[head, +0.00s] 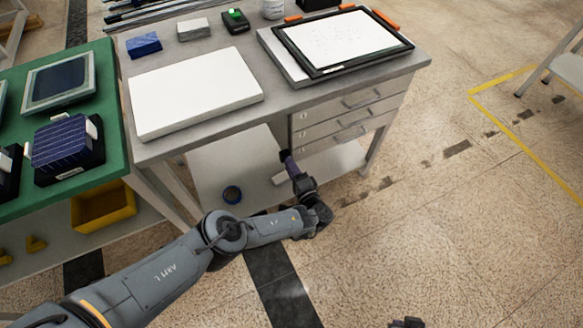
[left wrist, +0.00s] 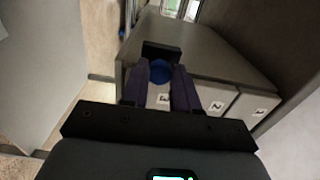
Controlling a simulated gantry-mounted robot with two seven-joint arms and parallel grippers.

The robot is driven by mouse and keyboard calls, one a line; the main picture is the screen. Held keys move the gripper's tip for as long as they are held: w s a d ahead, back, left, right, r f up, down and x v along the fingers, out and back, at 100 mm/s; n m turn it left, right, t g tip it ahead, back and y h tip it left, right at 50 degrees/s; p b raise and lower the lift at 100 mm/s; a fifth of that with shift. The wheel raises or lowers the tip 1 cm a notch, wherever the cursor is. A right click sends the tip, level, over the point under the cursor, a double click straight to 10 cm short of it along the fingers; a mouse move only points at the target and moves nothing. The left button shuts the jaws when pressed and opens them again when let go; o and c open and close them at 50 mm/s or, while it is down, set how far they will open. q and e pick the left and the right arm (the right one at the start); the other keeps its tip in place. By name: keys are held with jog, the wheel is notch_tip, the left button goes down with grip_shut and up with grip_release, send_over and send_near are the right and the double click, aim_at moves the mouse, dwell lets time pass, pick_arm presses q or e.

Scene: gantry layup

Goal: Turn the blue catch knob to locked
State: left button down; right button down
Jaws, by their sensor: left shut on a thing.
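The blue catch knob (left wrist: 160,71) shows in the left wrist view, in front of a black plate (left wrist: 162,50) at the end of the drawer unit (left wrist: 212,58). My left gripper (left wrist: 162,82) has its two purple fingers shut on the knob, one on each side. In the head view my left gripper (head: 286,157) reaches under the bench top to the left side of the drawer unit (head: 345,118); the knob is hidden there. I cannot tell which way the knob is turned. A dark piece, likely my right gripper (head: 408,322), shows at the bottom edge; its fingers cannot be made out.
The grey bench (head: 215,52) carries a white slab (head: 193,90) and a black-framed panel (head: 343,42). A green-topped table (head: 104,75) stands left. The floor to the right is open.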

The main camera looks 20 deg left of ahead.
pick_arm(q)
jog(key=c, duration=0.9)
grip_release()
jog(key=shift+o, duration=0.2)
jog(key=p+v, duration=0.3)
jog(key=v, duration=0.8)
jog(key=shift+a, duration=0.15)
